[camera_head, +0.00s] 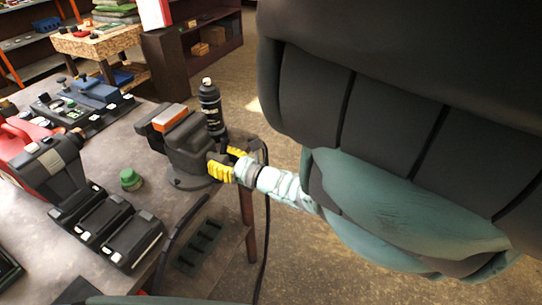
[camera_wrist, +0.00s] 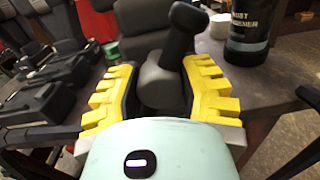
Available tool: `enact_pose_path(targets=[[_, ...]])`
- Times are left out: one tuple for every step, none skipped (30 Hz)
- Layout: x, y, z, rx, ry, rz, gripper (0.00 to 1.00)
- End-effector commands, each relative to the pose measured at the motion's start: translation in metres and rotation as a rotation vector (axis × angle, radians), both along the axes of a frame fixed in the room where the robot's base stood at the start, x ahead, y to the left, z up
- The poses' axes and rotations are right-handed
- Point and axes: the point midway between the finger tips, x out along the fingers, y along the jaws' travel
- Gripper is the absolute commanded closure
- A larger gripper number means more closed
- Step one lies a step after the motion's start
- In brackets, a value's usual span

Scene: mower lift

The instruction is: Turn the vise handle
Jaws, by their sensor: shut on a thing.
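The vise (camera_head: 188,143) is a dark grey bench vise near the right edge of the workbench, with an orange piece (camera_head: 170,118) at its jaws. My gripper (camera_head: 229,166) has yellow ridged fingers and is at the vise's near right end. In the wrist view, my gripper (camera_wrist: 162,95) is shut around the grey rounded hub of the vise handle (camera_wrist: 182,35). The dark handle bar rises from the hub, tilted slightly right, with a thick rounded end on top. In the head view the handle is mostly hidden by the fingers.
A black bottle (camera_head: 211,108) stands close behind the vise. A green knob-like object (camera_head: 131,180) and black battery-like units (camera_head: 118,226) lie to the left on the workbench (camera_head: 185,203). A cable hangs beside the bench edge. The floor at right is partly hidden by my arm.

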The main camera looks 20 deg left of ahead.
Motion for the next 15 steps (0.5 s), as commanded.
enact_pose_path(targets=[[0.0017,-0.0028,-0.0001,0.005,-0.035,-0.013,0.98],[0.0016,-0.0027,-0.0001,0.003,-0.06,-0.012,0.98],[0.0023,-0.0026,0.0005,0.001,-0.094,-0.012,0.98],[0.0019,-0.0023,0.0004,0.001,-0.117,-0.011,0.98],[0.001,-0.0021,-0.0001,-0.001,-0.138,-0.01,0.98],[0.0011,-0.002,0.0,-0.002,-0.169,-0.011,0.98],[0.001,-0.002,0.0001,-0.004,-0.192,-0.01,0.98],[0.0008,-0.002,0.0001,-0.005,-0.213,-0.008,0.98],[0.0008,-0.002,0.0001,-0.007,-0.241,-0.007,0.98],[0.0009,-0.0021,0.0002,-0.008,-0.261,-0.008,0.98],[0.0004,-0.002,-0.0001,-0.009,-0.279,-0.007,0.98],[0.0,-0.0018,-0.0004,-0.01,-0.302,-0.007,0.98],[0.0002,-0.0019,-0.0003,-0.012,-0.32,-0.007,0.98],[0.0007,-0.0021,-0.0003,-0.014,-0.338,-0.007,0.98],[0.0012,-0.0024,-0.0001,-0.017,-0.361,-0.007,0.98]])
